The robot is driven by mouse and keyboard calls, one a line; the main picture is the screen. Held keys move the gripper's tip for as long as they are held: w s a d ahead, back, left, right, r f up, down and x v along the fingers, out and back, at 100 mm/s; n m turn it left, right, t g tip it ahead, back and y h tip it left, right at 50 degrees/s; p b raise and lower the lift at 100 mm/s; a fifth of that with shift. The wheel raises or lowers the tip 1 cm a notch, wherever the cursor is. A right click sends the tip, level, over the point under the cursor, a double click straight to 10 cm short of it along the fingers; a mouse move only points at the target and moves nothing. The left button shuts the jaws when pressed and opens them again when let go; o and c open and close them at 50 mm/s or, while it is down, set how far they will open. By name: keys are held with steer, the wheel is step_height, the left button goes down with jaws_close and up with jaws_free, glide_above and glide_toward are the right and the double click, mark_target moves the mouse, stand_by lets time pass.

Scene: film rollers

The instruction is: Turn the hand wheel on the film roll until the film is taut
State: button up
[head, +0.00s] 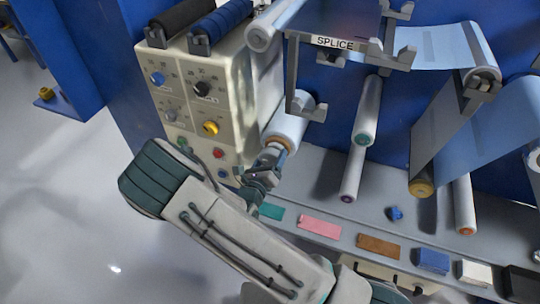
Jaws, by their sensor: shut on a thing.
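The film roll (291,122) is a pale bluish-white cylinder with an orange-brown ring at its near end, left of centre below the splice table. My gripper (275,155) is at that near end, shut on what I take to be the hand wheel, which my gripper mostly hides. The film (440,130) shows as pale blue sheets at the right, one hanging down at a slant around a roller. Whether the film by the roll is slack or taut cannot be told.
A beige control box (190,100) with coloured knobs stands close left of my gripper. The splice table (335,42) overhangs above. White rollers (366,118) stick out to the right. A grey ledge (300,205) below carries coloured blocks and a blue knob (395,214).

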steer(key=shift+a, duration=0.1)
stand_by(0.3)
steer(key=o, duration=1)
steer(key=b+v, duration=0.1)
steer(key=v, duration=1.2)
steer(key=shift+s+a+b, duration=0.1)
steer(key=shift+s+b, duration=0.25)
steer(key=shift+s, duration=0.05)
steer(key=shift+r, duration=0.1)
